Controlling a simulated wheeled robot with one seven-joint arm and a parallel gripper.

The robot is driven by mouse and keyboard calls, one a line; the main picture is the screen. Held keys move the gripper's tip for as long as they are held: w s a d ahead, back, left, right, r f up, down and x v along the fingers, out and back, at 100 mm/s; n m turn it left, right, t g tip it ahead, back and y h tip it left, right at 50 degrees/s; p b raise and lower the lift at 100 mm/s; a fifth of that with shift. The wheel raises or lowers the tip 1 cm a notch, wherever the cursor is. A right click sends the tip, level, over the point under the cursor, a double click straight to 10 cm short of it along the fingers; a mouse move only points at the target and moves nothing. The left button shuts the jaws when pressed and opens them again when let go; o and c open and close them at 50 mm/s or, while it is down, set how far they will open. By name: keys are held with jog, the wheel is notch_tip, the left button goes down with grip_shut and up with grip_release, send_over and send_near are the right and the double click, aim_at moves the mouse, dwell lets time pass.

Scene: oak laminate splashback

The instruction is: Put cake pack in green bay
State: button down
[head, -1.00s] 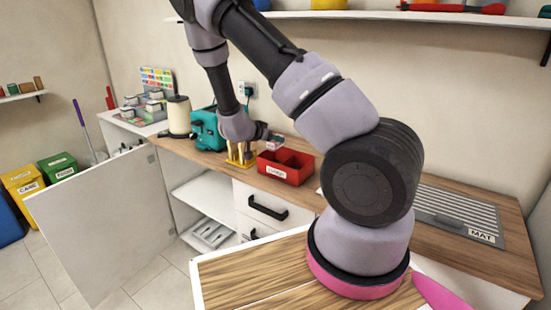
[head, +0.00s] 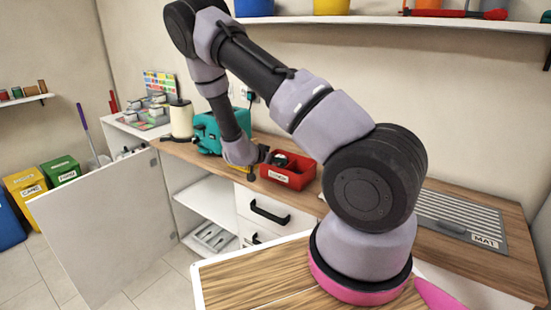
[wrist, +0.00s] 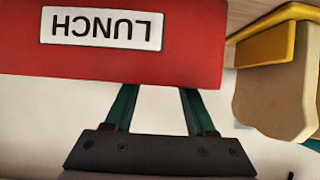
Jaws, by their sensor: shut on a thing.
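The red LUNCH box (head: 288,180) stands on the counter, its label upside down in the wrist view (wrist: 100,60). My gripper (head: 279,159) is at the box's left part in the head view. In the wrist view my teal fingers (wrist: 160,95) run behind the box's front wall, so their tips are hidden. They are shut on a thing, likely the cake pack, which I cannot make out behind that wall. The inside of the box is mostly hidden, and I cannot see a green bay in it.
A yellow holder (wrist: 265,45) with a beige piece (wrist: 275,90) stands close beside the box. A teal appliance (head: 207,133) and a cream roll (head: 181,119) stand left of it. A ridged mat (head: 455,213) lies right. A green bin (head: 63,170) stands on the floor.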

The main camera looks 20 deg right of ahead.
jog(key=shift+f, duration=0.25)
jog(key=c, duration=0.5)
grip_release()
jog(key=shift+r, duration=0.1)
